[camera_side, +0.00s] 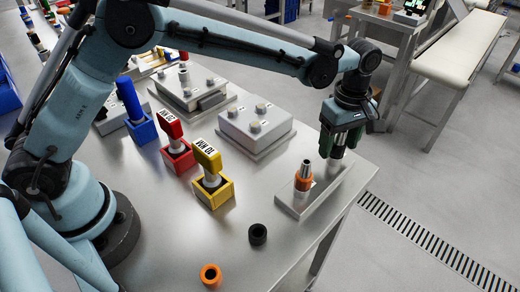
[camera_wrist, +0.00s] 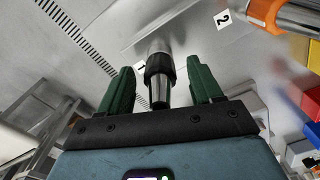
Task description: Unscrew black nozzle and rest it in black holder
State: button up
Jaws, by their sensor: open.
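The black nozzle (camera_wrist: 159,65) stands on the metal plate (camera_side: 293,207) by label 1, with a dark collar and a silver end. It also shows partly below my gripper in the side view (camera_side: 338,153). My gripper (camera_side: 341,140) is open above it, pointing down. In the wrist view its green fingers lie on either side of the nozzle, with a gap at each side. The black holder (camera_side: 258,234) is a small, empty-looking ring on the table, left of the plate and nearer the camera.
An orange nozzle (camera_side: 303,177) stands by label 2 on the same plate. An orange ring holder (camera_side: 210,275) sits near the front. Yellow (camera_side: 212,185), red (camera_side: 177,155) and blue (camera_side: 140,125) blocks hold upright tools. A grey box (camera_side: 255,125) stands behind. Table around the black holder is clear.

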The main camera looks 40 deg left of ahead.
jog(key=m, duration=1.3)
jog(key=shift+m, duration=0.3)
jog(key=c, duration=1.1)
jog(key=n, duration=0.3)
grip_shut()
jog(key=n, duration=0.8)
jog(key=shift+n, duration=0.3)
